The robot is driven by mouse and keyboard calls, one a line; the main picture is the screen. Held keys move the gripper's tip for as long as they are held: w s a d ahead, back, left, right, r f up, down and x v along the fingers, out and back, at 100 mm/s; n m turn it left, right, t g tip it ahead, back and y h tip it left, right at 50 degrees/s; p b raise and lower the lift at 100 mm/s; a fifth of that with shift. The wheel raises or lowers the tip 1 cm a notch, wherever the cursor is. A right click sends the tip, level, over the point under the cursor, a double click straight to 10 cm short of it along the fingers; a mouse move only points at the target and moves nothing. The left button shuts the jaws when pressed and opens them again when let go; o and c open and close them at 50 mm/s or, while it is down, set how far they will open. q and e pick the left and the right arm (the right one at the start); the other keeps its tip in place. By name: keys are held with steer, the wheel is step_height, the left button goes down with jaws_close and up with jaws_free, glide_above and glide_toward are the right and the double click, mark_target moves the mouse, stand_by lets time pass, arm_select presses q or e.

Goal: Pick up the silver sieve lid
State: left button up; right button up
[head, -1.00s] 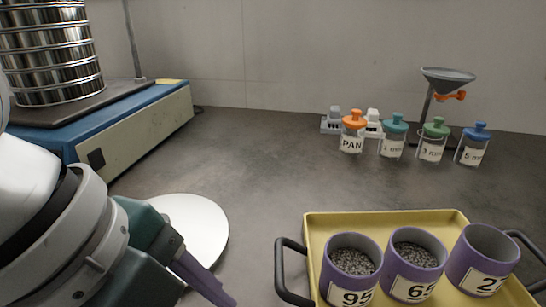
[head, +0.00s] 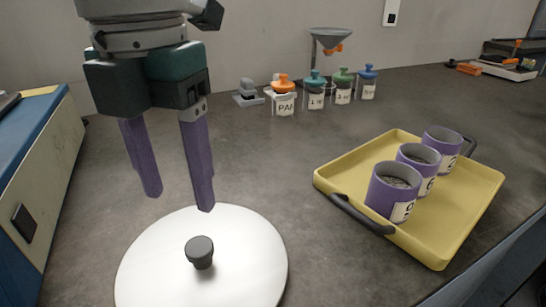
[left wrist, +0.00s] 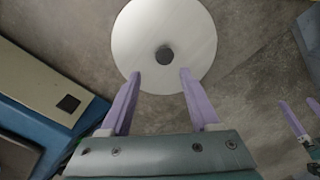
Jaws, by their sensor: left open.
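The silver sieve lid (head: 245,275) is a pale round disc lying flat on the grey bench, with a dark knob (head: 200,252) at its centre. In the left wrist view the lid (left wrist: 190,30) is whole, with its knob (left wrist: 165,55) just beyond the fingertips. My left gripper (head: 180,203) points down with its purple fingers apart and empty, above the lid's far edge. It also shows in the left wrist view (left wrist: 160,73), its fingers on either side of the knob's line. My right gripper (left wrist: 298,102) shows partly at that view's right edge, fingers apart.
A yellow tray (head: 335,180) with purple cups stands to the right. Labelled jars (head: 315,95) and a funnel stand (head: 330,38) are at the back. A blue and cream machine base (head: 35,180) stands at the left. Bare bench lies between lid and tray.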

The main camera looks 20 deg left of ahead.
arm_select(q)
steer(key=b, duration=0.1)
glide_above(199, 246)
steer(key=f, duration=0.4)
steer(key=shift+a, duration=0.2)
steer(key=f+b, duration=0.1)
steer(key=f, duration=0.4)
steer(key=shift+d+f, duration=0.15)
steer(key=shift+d, duration=0.05)
steer(key=shift+c, duration=0.2)
jaws_close()
